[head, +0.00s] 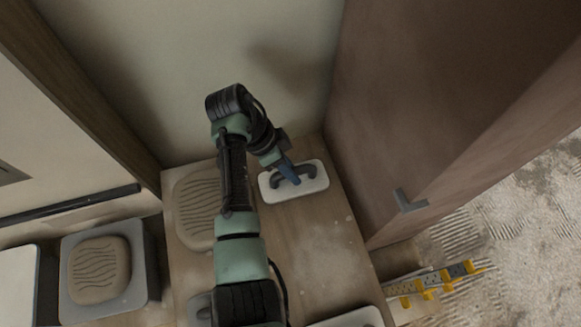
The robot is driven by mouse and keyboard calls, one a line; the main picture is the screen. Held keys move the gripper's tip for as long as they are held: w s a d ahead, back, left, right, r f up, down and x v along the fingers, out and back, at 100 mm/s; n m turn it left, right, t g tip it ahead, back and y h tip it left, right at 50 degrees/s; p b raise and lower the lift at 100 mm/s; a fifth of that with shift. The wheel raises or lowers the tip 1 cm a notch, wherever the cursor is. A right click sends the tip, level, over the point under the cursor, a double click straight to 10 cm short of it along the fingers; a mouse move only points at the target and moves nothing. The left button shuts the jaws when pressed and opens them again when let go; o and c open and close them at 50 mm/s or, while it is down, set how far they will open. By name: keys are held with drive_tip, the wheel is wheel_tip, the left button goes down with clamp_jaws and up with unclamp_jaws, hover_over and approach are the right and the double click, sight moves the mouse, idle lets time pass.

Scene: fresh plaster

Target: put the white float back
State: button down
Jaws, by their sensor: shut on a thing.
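The white float (311,184) is a flat white slab with rounded corners and a dark handle (308,170). It appears at the back right of the wooden surface, near the wall corner. My gripper (290,174) reaches down over it from the left and is shut on its handle. The fingertips are small and partly hidden against the dark handle. I cannot tell whether the float's underside touches the wood.
A beige pad with wavy grooves (190,212) lies left on the wooden surface (310,250). A similar pad (98,270) sits on a grey tray (146,262). Walls close in behind and right. A yellow-and-grey tool (430,283) lies lower right.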

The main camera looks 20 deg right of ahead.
drive_tip(key=shift+f, duration=0.25)
idle(0.6)
drive_tip(key=c, duration=0.6)
unclamp_jaws()
drive_tip(key=p+v, duration=0.4)
drive_tip(key=v, duration=0.4)
drive_tip(key=shift+p, duration=0.3)
